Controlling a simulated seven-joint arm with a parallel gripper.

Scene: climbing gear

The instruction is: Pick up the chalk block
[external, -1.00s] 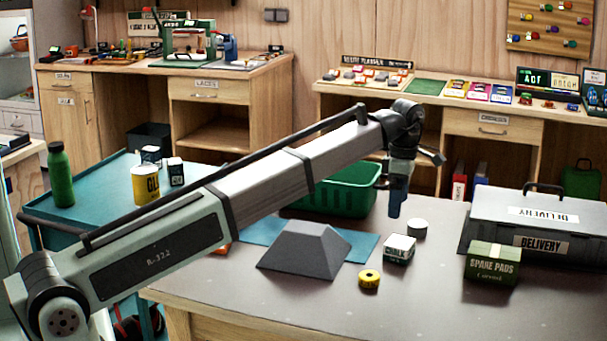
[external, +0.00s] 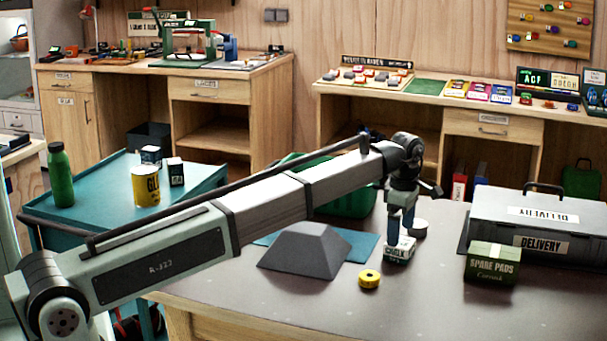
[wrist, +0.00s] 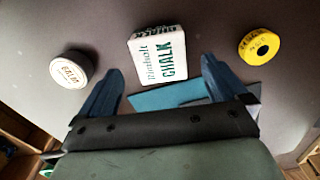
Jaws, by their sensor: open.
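The chalk block (external: 399,249) is a small white box with green sides and lettering, on the brown tabletop. My gripper (wrist: 161,76) also shows open and empty in the wrist view. Whether a finger touches the block I cannot tell.
A round balm tin (wrist: 72,70) and a yellow tape roll (external: 369,279) flank the block. A grey wedge (external: 304,250) stands left on a teal mat (external: 362,246). A spare pads box (external: 492,263) and delivery case (external: 540,226) stand right. A green crate (external: 345,201) is behind.

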